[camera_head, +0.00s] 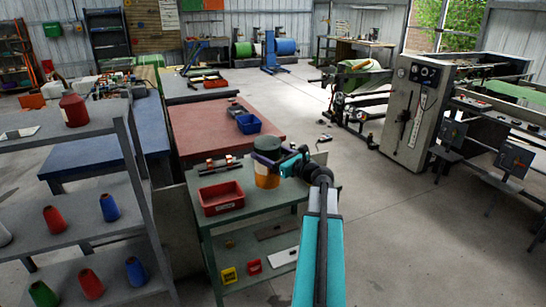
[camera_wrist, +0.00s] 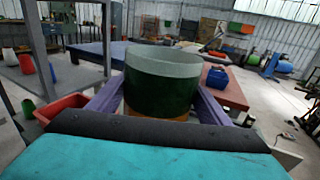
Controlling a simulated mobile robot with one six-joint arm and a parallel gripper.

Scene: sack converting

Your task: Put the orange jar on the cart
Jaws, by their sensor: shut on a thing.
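The orange jar (camera_head: 266,178) has an orange lower part and a dark upper band. In the wrist view the jar (camera_wrist: 160,88) shows a pale grey top, a dark green side and a strip of orange low down. My gripper (camera_head: 268,150) is shut on it, with a purple finger on each side. The jar looks upright. A green cart-like table (camera_head: 222,225) with lower shelves stands under it. The jar appears over the right part of its top; I cannot tell whether it touches. The jar's lower part is hidden in the wrist view.
A red bin (camera_head: 221,198) and some small items occupy the green top's left and back. A red table (camera_head: 215,135) with a blue bin (camera_head: 249,124) is behind. A grey shelf (camera_head: 90,165) with coloured cones stands left. Open floor (camera_head: 375,225) lies right.

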